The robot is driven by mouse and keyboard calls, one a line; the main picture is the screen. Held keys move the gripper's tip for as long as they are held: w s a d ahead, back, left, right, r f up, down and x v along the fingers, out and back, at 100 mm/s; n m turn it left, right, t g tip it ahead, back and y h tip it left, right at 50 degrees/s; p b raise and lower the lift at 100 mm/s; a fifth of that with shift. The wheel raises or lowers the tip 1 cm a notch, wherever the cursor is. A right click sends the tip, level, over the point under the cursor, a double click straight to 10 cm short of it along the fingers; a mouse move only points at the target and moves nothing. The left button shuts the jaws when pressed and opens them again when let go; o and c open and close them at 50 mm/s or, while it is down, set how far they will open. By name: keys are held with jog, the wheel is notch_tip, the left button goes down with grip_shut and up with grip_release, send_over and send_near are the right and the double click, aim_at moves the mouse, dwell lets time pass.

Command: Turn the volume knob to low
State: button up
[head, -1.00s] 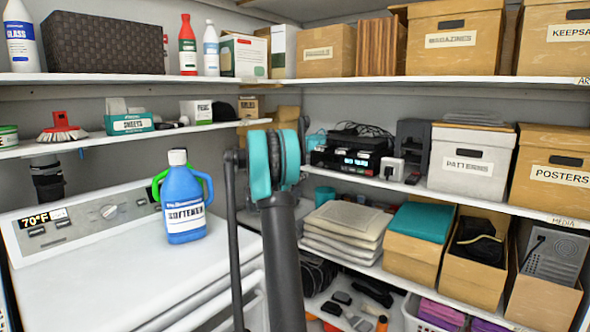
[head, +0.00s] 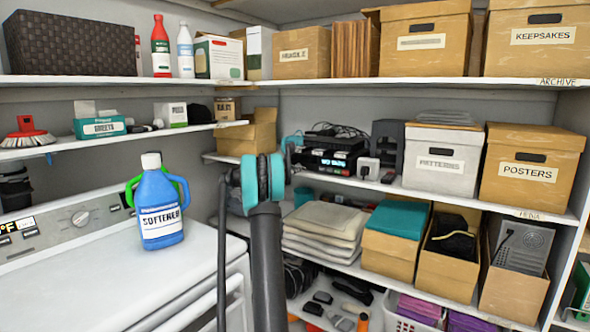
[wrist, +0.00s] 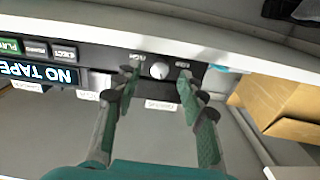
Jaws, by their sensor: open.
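A black tape device with a lit NO TAPE display (wrist: 40,72) and PLAY and EJECT buttons shows upside down in the wrist view. A small pale round knob (wrist: 158,70) is on its front, with a tiny label on each side that I cannot read clearly. My gripper (wrist: 156,86) is open, its two green-padded fingers on either side of the knob in the picture. I cannot tell whether they touch it. In the head view the dark device (head: 326,158) sits on the middle shelf, beyond my arm, and the fingers cannot be made out.
A white socket box (head: 368,168) stands right of the device, with cables on top. Cardboard boxes (head: 530,168) fill the shelf further right. Folded cloths (head: 325,232) lie on the shelf below. A washer with a blue softener jug (head: 160,208) stands at left.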

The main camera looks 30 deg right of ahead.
jog(key=shift+x, duration=1.1)
grip_shut()
